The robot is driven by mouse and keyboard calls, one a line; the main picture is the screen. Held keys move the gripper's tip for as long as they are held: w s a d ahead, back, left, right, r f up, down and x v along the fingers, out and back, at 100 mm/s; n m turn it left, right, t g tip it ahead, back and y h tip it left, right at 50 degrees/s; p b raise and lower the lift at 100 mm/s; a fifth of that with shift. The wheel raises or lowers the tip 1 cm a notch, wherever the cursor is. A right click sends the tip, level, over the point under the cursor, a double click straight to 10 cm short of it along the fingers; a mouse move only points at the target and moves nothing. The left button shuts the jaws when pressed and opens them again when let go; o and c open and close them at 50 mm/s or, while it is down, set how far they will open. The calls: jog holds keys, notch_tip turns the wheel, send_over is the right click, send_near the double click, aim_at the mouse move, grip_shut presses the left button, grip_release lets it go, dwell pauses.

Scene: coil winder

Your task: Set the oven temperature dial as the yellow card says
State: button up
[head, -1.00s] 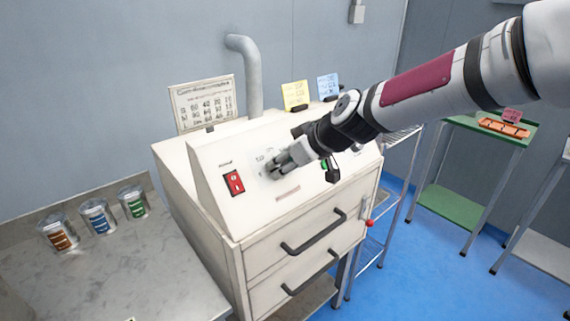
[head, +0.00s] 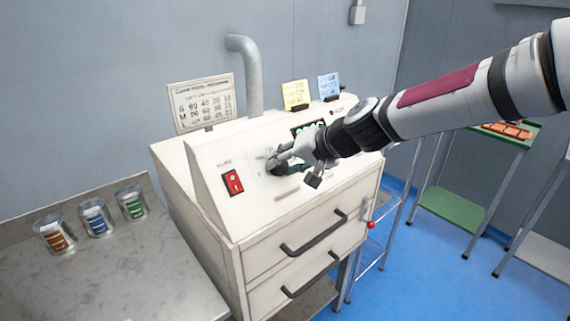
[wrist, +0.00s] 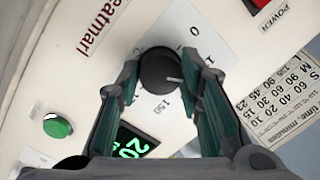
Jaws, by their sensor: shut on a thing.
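The black temperature dial (wrist: 158,68) sits on the white oven panel in the wrist view. Its white pointer line points right, within a ring of printed numbers, including 0 and 150, partly hidden by my fingers. My gripper (wrist: 160,76) is shut on the dial, one finger on each side. In the head view my gripper (head: 274,163) is against the sloped panel of the oven (head: 218,205) and mostly hides the dial. The yellow card (head: 295,94) stands on top of the oven at the back; its writing is too small to read.
A blue card (head: 328,87) and a white chart (head: 203,104) stand by the oven's back edge. The red power switch (head: 233,182) is left of my gripper. A green-digit display (wrist: 128,145) and green button (wrist: 57,126) are near the dial. Several jars (head: 96,218) stand left.

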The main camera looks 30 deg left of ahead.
jog(key=m, duration=0.5)
jog(key=shift+m, duration=0.4)
jog(key=shift+y, duration=0.3)
jog(key=o, duration=1.2)
jog(key=shift+c, duration=0.2)
jog(key=v, duration=1.2)
jog(key=shift+s, duration=0.25)
jog(key=shift+f, duration=0.1)
